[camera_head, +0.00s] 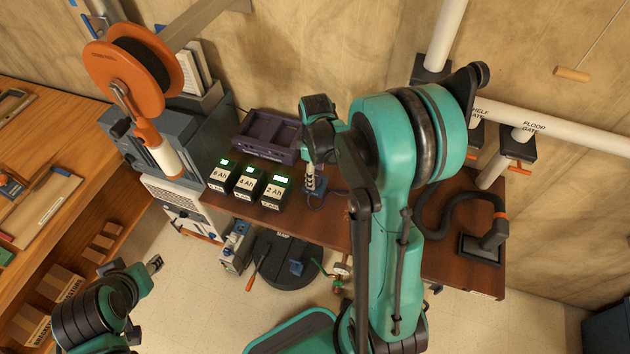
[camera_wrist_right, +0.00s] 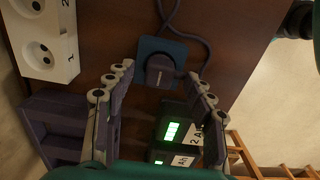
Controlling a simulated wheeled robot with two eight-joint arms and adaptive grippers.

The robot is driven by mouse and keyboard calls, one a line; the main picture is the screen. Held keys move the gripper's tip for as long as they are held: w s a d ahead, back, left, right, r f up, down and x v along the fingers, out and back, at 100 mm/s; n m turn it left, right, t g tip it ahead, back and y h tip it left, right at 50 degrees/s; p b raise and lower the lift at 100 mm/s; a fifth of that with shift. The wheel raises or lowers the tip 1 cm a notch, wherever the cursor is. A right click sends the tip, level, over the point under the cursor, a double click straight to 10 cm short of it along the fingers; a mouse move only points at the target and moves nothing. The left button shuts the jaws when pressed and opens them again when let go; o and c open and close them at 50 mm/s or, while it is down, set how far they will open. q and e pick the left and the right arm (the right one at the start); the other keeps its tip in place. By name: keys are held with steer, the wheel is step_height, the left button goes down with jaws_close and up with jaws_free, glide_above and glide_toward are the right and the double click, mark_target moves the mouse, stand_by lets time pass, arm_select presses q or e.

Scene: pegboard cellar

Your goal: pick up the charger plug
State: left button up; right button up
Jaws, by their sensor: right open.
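The charger plug (camera_wrist_right: 159,70) is a dark, rounded piece with a grey cable, on a small blue square pad (camera_wrist_right: 178,49) on the brown bench. In the head view my right gripper largely hides the plug, and part of the blue pad (camera_head: 338,193) and the cable show beside it. My right gripper (camera_head: 313,184) points down over the pad. In the right wrist view its open fingers (camera_wrist_right: 154,88) stand on either side of the plug, with gaps and nothing held. My left gripper (camera_head: 153,264) is low at the left, away from the bench; its jaw state is unclear.
Green-lit battery packs (camera_head: 247,181) stand left of the pad, close to one finger in the wrist view. A purple tray (camera_head: 268,136) lies behind them. A white socket block (camera_wrist_right: 42,42) is in the wrist view's upper left. A black hose (camera_head: 437,205) lies on the right.

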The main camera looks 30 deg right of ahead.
mark_target(317, 177)
jaws_close()
steer(key=shift+r, duration=0.15)
steer(key=shift+r, duration=0.3)
steer(key=r, duration=0.1)
steer(key=r+p, duration=0.1)
steer(key=r, duration=0.2)
steer(key=shift+s+d+p, duration=0.1)
steer(key=shift+s+p, duration=0.15)
steer(key=shift+p, duration=0.1)
steer(key=s+d+r+p, duration=0.2)
steer(key=s+r, duration=0.4)
steer(key=s, duration=0.4)
steer(key=shift+s+d, duration=0.4)
steer(key=shift+d, duration=0.2)
steer(key=shift+w, duration=0.15)
